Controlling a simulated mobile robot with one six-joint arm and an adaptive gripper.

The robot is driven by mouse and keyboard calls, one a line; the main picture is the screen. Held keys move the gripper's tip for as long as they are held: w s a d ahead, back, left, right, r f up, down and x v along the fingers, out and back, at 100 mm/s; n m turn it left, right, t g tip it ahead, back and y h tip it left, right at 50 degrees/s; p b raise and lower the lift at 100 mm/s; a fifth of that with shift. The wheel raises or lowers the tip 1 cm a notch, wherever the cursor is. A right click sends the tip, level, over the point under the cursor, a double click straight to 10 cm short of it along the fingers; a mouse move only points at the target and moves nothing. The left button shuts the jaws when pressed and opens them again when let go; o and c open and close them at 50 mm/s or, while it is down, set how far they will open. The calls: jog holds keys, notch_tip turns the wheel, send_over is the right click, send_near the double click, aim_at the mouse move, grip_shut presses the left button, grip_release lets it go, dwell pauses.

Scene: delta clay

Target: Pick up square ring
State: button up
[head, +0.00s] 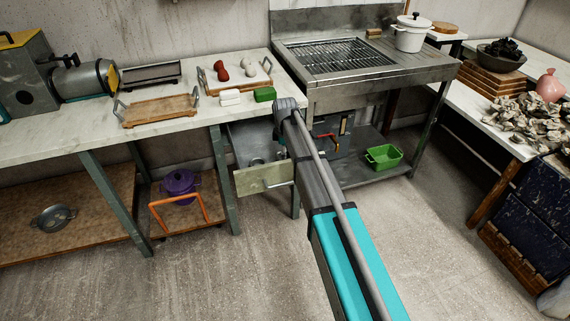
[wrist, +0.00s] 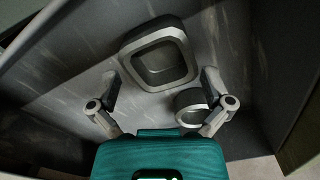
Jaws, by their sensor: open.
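The square ring (wrist: 163,84) is a grey, thick-walled, rounded-square ring lying on the floor of an open drawer in the wrist view. My gripper (wrist: 160,93) is open and empty, its two fingers spread to the left and right below the ring's near edge. A smaller grey round ring (wrist: 188,96) lies just to the right and nearer, close to my right finger; I cannot tell if they touch. In the head view the open drawer (head: 262,182) shows under the counter, with my arm reaching over it and hiding my gripper.
The drawer walls stand close around my gripper, with the right wall (wrist: 302,130) near. The counter (head: 180,122) above holds trays and small blocks. A metal grill (head: 345,57) stands to the right, with a green bin (head: 383,156) on the shelf below. The front floor is clear.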

jog(key=shift+f+b, duration=0.85)
jog(key=shift+f, duration=0.35)
jog(key=shift+c, duration=0.3)
jog(key=c, duration=0.9)
jog(key=shift+c, duration=0.2)
jog(key=shift+r, duration=0.15)
notch_tip(320, 180, up, 10)
jog(key=p, duration=1)
